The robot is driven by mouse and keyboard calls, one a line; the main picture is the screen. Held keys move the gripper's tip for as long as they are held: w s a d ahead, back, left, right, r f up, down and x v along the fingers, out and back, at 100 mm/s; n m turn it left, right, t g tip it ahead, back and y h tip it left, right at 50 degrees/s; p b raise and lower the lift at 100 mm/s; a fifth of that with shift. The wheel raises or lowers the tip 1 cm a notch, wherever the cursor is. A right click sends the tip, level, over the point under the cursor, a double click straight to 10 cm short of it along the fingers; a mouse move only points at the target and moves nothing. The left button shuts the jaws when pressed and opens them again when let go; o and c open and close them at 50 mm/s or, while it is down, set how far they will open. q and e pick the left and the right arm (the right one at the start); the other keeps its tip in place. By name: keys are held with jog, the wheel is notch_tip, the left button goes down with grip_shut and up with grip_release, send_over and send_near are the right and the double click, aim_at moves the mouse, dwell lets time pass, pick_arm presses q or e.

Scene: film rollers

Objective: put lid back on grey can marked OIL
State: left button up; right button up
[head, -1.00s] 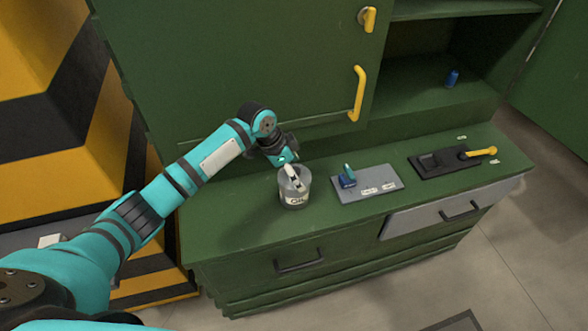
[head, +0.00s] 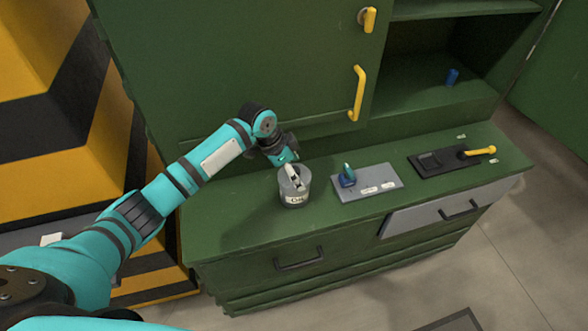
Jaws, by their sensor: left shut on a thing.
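The grey can marked OIL (head: 295,200) stands upright on the green counter, left of its middle. My left gripper (head: 293,178) is at the top of the can, coming from behind and above. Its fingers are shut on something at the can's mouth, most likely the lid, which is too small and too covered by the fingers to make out. I cannot tell whether the lid sits flat on the rim. My right gripper is not in view.
A grey plate with a blue-green switch (head: 347,176) lies right of the can. Further right is a dark panel with a yellow lever (head: 482,151). A blue cylinder (head: 452,76) stands on the shelf. A cabinet door with a yellow handle (head: 357,93) rises behind. The counter's front left is clear.

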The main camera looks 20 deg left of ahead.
pick_arm(q)
jog(key=o, duration=1.2)
jog(key=shift+c, duration=0.2)
jog(key=shift+r, duration=0.1)
jog(key=shift+r+p, duration=3.45)
jog(key=shift+p, duration=0.2)
jog(key=shift+c, duration=0.3)
grip_shut()
